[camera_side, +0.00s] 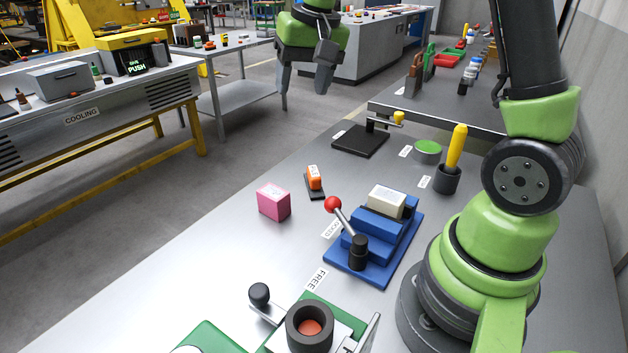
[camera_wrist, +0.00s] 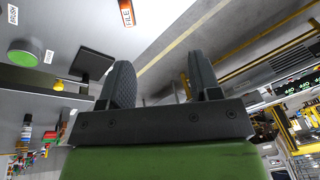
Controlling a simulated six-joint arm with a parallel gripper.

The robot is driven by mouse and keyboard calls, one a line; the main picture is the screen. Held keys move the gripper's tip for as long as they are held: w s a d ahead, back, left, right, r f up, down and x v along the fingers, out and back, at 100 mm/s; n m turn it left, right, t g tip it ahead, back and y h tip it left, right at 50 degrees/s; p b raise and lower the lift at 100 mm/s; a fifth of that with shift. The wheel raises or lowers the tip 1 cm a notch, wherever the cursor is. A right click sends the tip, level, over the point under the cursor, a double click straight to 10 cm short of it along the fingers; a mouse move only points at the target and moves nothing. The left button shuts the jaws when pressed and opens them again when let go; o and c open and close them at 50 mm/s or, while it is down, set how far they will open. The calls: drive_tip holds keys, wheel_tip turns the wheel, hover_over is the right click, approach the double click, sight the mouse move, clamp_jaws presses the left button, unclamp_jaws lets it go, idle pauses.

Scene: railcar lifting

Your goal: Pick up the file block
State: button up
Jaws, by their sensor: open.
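The file block (camera_side: 314,177) is a small orange block with a white label, standing on a small dark base on the grey bench. In the wrist view the orange file block (camera_wrist: 126,12) shows at the top edge, cut off, with the word FILE on it. My gripper (camera_side: 303,88) is high up, beyond the bench's far left edge in the side view and well away from the block. Its two dark fingers are apart with nothing between them, and they also show in the wrist view (camera_wrist: 160,65).
A pink block (camera_side: 274,203) stands left of the file block. A blue fixture (camera_side: 372,258) with a red-knobbed lever holds a pale block (camera_side: 387,202). A black plate (camera_side: 360,141), a green disc (camera_side: 428,150) and a cup with a yellow handle (camera_side: 454,150) stand farther back.

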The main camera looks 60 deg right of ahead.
sight(313, 170)
drive_tip(key=w+d+f+g, duration=0.1)
drive_tip(key=d+f, duration=0.2)
drive_tip(key=f, duration=0.3)
drive_tip(key=w+d+f+m+g, duration=0.1)
drive_tip(key=d+f, duration=0.2)
drive_tip(key=f, duration=0.3)
drive_tip(key=w+d+f+m, duration=0.1)
drive_tip(key=w+d+f, duration=0.1)
drive_tip(key=f, duration=0.5)
drive_tip(key=shift+w+d+f+g, duration=0.1)
drive_tip(key=shift+d+g, duration=0.3)
drive_tip(key=f, duration=0.5)
drive_tip(key=shift+d+f, duration=0.2)
drive_tip(key=shift+f, duration=0.15)
drive_tip(key=shift+c, duration=0.4)
clamp_jaws()
